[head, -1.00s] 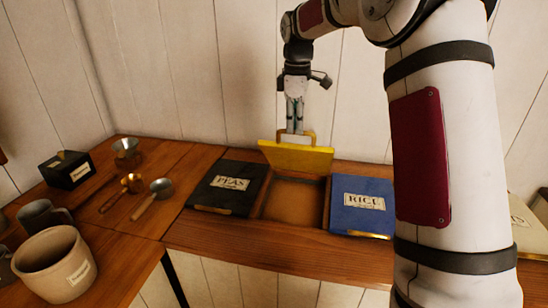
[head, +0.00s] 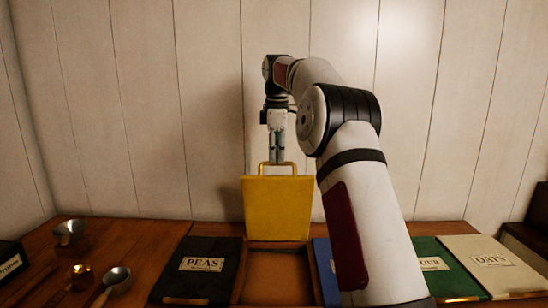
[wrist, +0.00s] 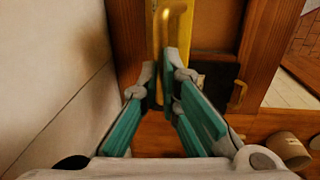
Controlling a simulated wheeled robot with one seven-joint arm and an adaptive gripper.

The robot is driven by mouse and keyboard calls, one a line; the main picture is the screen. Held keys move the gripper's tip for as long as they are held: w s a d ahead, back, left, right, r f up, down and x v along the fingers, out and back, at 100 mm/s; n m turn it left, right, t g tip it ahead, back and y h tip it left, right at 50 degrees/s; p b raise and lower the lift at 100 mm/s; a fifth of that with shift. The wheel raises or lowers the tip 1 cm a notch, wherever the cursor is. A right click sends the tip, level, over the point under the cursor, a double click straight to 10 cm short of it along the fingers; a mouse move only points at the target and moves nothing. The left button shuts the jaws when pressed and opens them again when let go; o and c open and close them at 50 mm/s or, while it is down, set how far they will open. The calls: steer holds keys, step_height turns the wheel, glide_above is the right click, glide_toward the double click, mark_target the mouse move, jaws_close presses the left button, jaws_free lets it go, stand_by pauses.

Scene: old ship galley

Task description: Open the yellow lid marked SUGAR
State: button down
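The yellow lid (head: 277,208) stands raised, close to upright, at the back of its open compartment (head: 277,278). Its plain side faces the head camera and no SUGAR lettering shows. Its brass handle (head: 263,170) is at the top edge. My gripper (head: 277,161) points down at the handle from above, its two fingers close together there. In the wrist view the teal-padded fingers (wrist: 166,85) come in on both sides of the handle (wrist: 178,22) and look shut on it.
The black PEAS lid (head: 203,262) lies shut to the left. The blue lid (head: 322,258), green lid (head: 440,274) and cream OATS lid (head: 489,262) lie to the right. Metal scoops (head: 117,280) lie at left. The plank wall (head: 215,110) stands close behind.

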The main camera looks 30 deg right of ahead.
steer(key=f, duration=0.2)
steer(key=shift+d+f, duration=0.3)
steer(key=c, duration=1.8)
jaws_free()
steer(key=shift+o, duration=0.7)
steer(key=shift+w+d+f+g, duration=0.1)
steer(key=shift+w+f+g, duration=0.15)
steer(key=shift+g, duration=0.05)
steer(key=shift+r, duration=0.3)
steer(key=shift+a+r, duration=0.1)
steer(key=shift+a, duration=0.1)
steer(key=shift+a, duration=0.1)
